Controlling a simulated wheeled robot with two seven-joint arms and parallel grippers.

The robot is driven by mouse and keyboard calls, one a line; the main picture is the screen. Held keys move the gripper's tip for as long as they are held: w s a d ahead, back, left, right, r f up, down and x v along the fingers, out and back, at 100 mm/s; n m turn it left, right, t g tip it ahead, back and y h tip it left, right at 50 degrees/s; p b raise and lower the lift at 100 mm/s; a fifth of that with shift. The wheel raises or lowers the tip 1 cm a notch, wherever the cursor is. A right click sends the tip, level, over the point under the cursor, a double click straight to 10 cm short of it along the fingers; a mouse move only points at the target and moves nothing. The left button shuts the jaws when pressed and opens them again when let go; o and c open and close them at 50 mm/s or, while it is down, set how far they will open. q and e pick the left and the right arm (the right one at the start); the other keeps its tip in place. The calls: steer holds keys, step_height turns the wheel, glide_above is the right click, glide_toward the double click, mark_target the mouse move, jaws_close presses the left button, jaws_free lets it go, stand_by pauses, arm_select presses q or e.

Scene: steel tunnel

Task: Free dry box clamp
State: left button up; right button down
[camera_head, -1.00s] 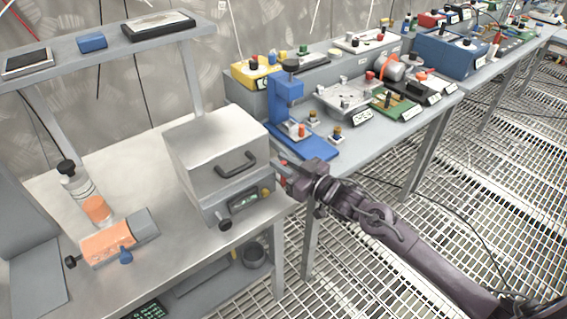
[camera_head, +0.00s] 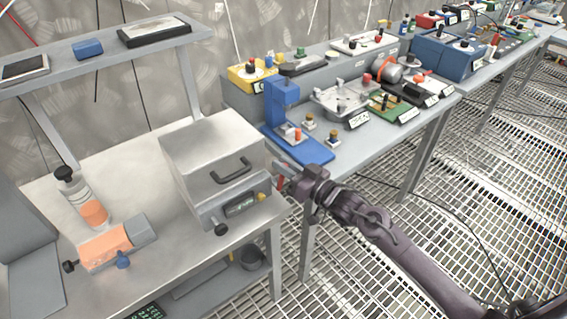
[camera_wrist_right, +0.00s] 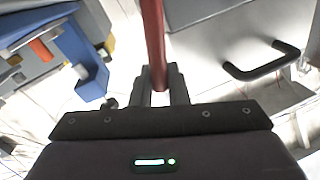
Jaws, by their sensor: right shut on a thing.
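The dry box (camera_head: 205,140) is a pale grey metal box with a dark handle (camera_head: 231,170) on its front, standing on the left bench. A red clamp lever (camera_head: 280,183) is at its right side; in the wrist view it is a long red bar (camera_wrist_right: 154,35). My right gripper (camera_head: 284,170) is beside the box's right side. In the wrist view its fingers (camera_wrist_right: 160,88) are closed around the lower end of the red lever. The lever's attachment to the box is out of clear sight. My left gripper is not in view.
A dark knob (camera_head: 220,229) sticks out below the box front. A blue press (camera_head: 283,105) stands close behind my right gripper on the far bench (camera_head: 345,140). An orange-and-grey device (camera_head: 105,248) and a bottle (camera_head: 80,195) stand at left. Grated floor (camera_head: 400,215) is open at right.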

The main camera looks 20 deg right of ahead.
steer(key=w+d+f+m+t+h+p, duration=0.1)
steer(key=d+f+m, duration=0.3)
steer(key=m, duration=1)
steer(key=shift+w+d+f+m+t+h+p, duration=0.3)
steer(key=shift+w+d+f+t+h+p, duration=0.15)
steer(key=shift+f+t, duration=0.4)
steer(key=shift+s+a, duration=0.1)
steer(key=c, duration=1.5)
jaws_free()
steer(key=b+v, duration=0.1)
steer(key=v, duration=0.6)
steer(key=shift+s, duration=0.35)
steer(key=shift+f, duration=0.1)
